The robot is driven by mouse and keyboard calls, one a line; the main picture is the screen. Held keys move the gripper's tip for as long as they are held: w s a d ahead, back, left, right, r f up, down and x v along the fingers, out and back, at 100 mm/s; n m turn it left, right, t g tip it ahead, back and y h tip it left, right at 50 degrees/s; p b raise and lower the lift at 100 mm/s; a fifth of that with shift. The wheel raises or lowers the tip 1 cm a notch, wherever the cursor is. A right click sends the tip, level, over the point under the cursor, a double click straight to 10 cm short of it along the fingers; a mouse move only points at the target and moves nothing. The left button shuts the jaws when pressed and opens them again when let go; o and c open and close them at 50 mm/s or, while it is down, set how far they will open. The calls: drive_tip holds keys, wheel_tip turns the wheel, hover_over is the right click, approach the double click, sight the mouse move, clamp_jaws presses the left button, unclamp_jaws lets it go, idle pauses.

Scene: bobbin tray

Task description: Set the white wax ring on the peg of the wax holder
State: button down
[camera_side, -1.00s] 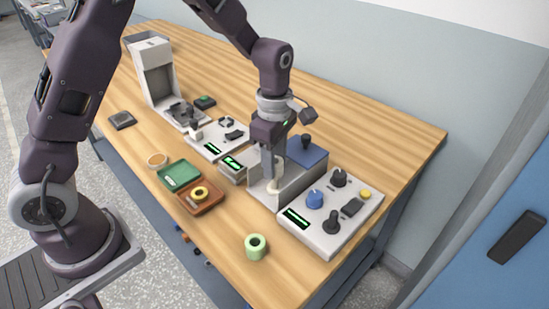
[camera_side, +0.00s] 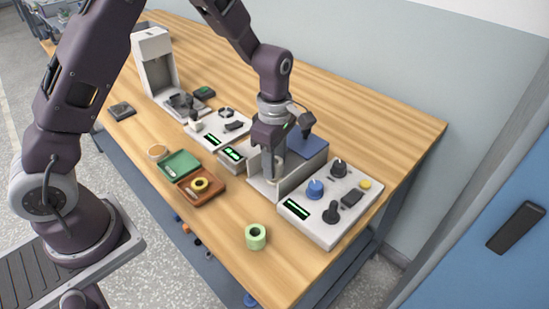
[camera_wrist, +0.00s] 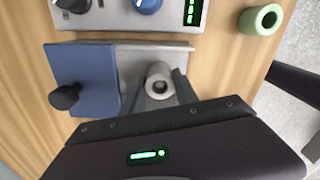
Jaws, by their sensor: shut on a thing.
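My gripper (camera_side: 270,170) points down over the light grey wax holder (camera_side: 257,186) and is shut on the white wax ring. In the wrist view, the ring (camera_wrist: 157,70) sits between the two fingers, its round opening facing the camera and dark inside. In the side view the fingers and the holder's wall mostly hide the ring, low near the holder's base. The holder's peg does not show clearly, so I cannot tell whether the ring is around it or above it.
A blue block (camera_wrist: 92,85) with a black knob adjoins the holder. A control box (camera_side: 328,205) with knobs stands to the right. A pale green ring (camera_side: 256,237) is in front. Green (camera_side: 181,163) and brown (camera_side: 202,191) trays lie left. The wood near the front is mostly free.

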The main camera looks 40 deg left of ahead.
drive_tip(key=shift+f, duration=0.6)
drive_tip(key=c, duration=0.9)
unclamp_jaws()
drive_tip(key=shift+o, duration=0.2)
